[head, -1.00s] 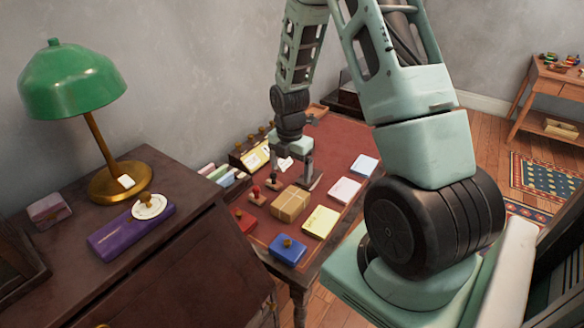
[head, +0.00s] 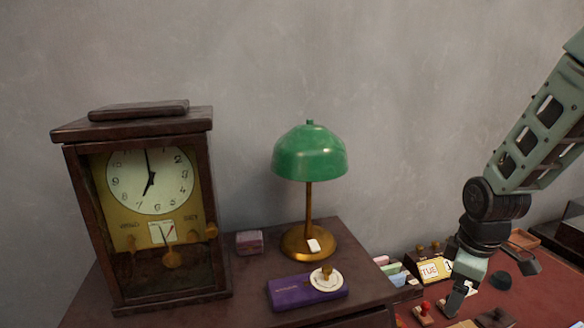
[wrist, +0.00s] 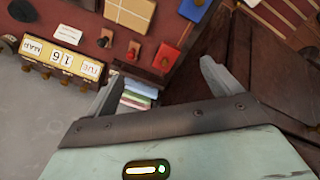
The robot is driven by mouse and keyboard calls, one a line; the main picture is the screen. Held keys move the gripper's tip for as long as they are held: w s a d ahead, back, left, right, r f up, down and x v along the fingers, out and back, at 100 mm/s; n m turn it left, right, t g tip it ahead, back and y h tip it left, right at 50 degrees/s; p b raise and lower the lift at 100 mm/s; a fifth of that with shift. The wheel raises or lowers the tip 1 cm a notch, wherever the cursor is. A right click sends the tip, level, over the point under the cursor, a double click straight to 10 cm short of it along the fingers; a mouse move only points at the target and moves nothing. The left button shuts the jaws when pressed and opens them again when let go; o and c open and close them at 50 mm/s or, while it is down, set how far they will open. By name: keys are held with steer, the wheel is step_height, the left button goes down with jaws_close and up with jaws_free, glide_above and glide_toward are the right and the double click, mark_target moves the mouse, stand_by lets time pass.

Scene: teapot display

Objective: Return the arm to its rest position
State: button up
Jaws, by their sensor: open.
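My gripper (head: 456,300) is at the lower right of the head view, over the red-topped desk (head: 545,296), with my arm reaching in from the right edge. In the wrist view my gripper (wrist: 160,90) shows two fingers spread wide apart with nothing between them. Below the fingers are the desk's edge and a stack of papers or envelopes (wrist: 135,98). The desk partly hides behind my arm in the head view.
A dark cabinet (head: 235,300) at left bears a clock (head: 150,200), a green lamp (head: 309,155), a purple box (head: 290,292) and a small pink box (head: 249,242). A calendar (head: 430,270) and red-handled stamp (head: 424,312) are near my gripper. A brown parcel (wrist: 130,12) lies on the desk.

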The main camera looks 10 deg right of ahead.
steer(key=s+a+r, duration=0.3)
steer(key=s+a, duration=0.6)
steer(key=a, duration=0.3)
steer(key=s+a+r+m+g+y, duration=0.1)
steer(key=s+a+r, duration=0.3)
steer(key=s+a, duration=0.4)
steer(key=a, duration=0.4)
steer(key=shift+s, duration=0.35)
steer(key=shift+s, duration=0.25)
